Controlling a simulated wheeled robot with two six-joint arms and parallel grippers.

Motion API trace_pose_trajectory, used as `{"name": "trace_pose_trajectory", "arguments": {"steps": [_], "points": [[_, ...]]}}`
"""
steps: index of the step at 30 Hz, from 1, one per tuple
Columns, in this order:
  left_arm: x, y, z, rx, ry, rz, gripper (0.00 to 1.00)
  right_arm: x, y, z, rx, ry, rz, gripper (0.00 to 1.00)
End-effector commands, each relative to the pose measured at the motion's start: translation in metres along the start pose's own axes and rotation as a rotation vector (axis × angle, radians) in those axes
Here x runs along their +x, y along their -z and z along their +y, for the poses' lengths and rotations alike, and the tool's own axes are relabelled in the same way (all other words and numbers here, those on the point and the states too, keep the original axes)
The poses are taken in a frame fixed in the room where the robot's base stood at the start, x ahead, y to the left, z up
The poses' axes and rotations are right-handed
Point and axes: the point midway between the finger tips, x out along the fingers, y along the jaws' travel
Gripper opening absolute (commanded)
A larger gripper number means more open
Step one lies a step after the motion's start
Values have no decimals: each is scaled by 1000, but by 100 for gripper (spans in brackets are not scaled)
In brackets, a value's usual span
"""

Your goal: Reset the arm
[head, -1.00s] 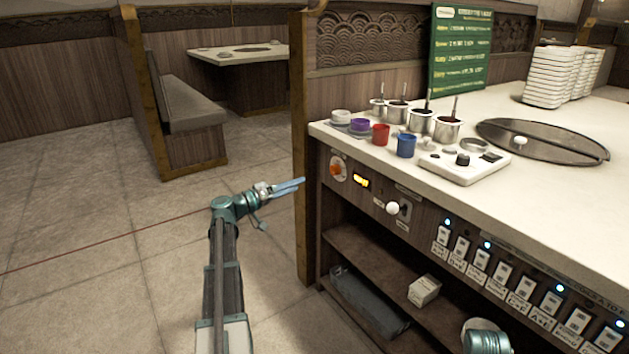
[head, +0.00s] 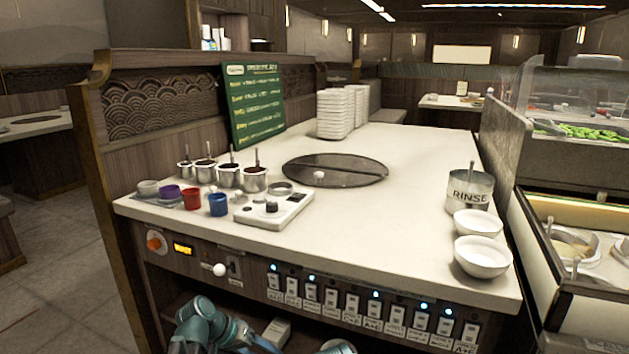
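Teal links of one of my arms, apparently the left, show at the bottom left, in front of the counter's lower shelf. A light-blue part, perhaps its gripper (head: 258,343), points right and is cut by the lower edge; its finger opening cannot be made out. My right gripper is not in view. Above the arm, the counter (head: 420,240) carries metal sauce wells (head: 229,176) with handles standing in them, a red cup (head: 192,199), a blue cup (head: 218,205) and a white control box (head: 272,211).
A row of labelled switches (head: 352,306) and a white knob (head: 220,270) line the counter front near the arm. A rinse pot (head: 468,190) and white bowls (head: 482,257) stand at the right. Stacked plates (head: 337,113) stand behind.

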Motion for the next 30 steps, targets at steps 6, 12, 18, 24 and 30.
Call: {"name": "trace_pose_trajectory", "arguments": {"steps": [6, 12, 18, 24, 30], "points": [[35, -93, 53, 96, 270, -268, 76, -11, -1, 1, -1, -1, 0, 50], [34, -140, 69, 163, 482, -373, 76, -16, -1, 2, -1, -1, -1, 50], [23, -171, 78, 224, 665, -415, 76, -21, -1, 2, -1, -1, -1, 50], [-14, -152, 102, 213, 660, -413, 76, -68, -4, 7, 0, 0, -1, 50], [-54, -138, 129, 211, 659, -413, 76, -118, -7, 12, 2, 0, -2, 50]]}}
